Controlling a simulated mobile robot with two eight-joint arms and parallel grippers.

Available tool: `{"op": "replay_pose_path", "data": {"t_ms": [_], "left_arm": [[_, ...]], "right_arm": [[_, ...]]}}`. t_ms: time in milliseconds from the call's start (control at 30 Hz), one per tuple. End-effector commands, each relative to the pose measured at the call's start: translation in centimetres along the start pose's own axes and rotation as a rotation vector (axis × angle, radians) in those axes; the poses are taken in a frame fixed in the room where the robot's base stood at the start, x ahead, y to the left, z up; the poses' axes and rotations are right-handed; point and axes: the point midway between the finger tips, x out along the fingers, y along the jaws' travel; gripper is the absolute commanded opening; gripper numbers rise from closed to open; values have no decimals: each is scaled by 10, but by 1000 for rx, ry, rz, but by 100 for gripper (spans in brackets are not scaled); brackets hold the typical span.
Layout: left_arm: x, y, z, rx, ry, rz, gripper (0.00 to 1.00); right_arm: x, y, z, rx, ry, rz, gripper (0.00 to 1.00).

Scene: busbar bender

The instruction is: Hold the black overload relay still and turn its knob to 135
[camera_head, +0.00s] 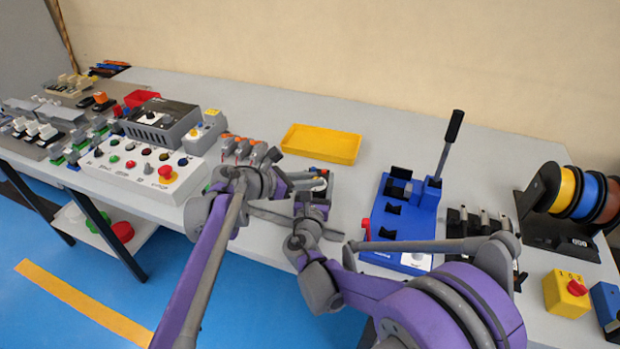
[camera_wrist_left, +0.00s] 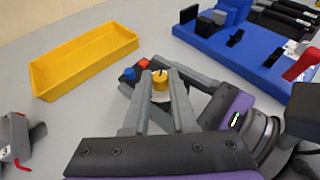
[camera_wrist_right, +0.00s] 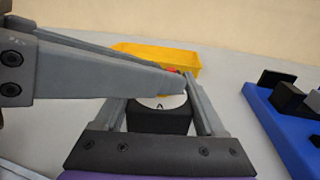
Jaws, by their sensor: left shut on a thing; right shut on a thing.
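The black overload relay (camera_wrist_right: 160,120) is on the grey table, between my grippers. It also shows in the left wrist view (camera_wrist_left: 126,89), with a blue button, a red button and a yellow knob (camera_wrist_left: 160,84). A white dial face (camera_wrist_right: 160,101) shows in the right wrist view; its setting cannot be read. My left gripper (camera_wrist_left: 161,88) is shut on the yellow knob from the side. My right gripper (camera_wrist_right: 157,106) is shut on the relay body, one finger on each side. In the head view, my arms and grippers hide most of the relay (camera_head: 320,172).
A yellow tray (camera_head: 320,144) lies behind the relay. A blue lever fixture (camera_head: 402,220) stands to the right, wire spools (camera_head: 575,195) beyond it. A white button box (camera_head: 135,165) and grey tools with orange parts (camera_head: 243,149) are to the left.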

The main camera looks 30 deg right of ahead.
Motion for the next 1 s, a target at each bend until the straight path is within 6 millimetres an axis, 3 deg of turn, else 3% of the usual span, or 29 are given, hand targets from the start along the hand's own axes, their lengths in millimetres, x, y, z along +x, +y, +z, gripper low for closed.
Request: {"op": "replay_pose_path", "data": {"t_ms": [400, 867, 900, 1000], "left_arm": [[0, -3, 1, -66, -2, 162, 0], [0, -3, 1, -73, -3, 177, 0], [0, -3, 1, -73, -3, 177, 28], [0, -3, 0, -73, -2, 176, 46]], "right_arm": [[-1, 1, 0, 0, 0, 2, 0], [-1, 1, 0, 1, 1, 2, 0], [-1, 1, 0, 1, 1, 2, 0], [-1, 1, 0, 1, 0, 2, 0]]}}
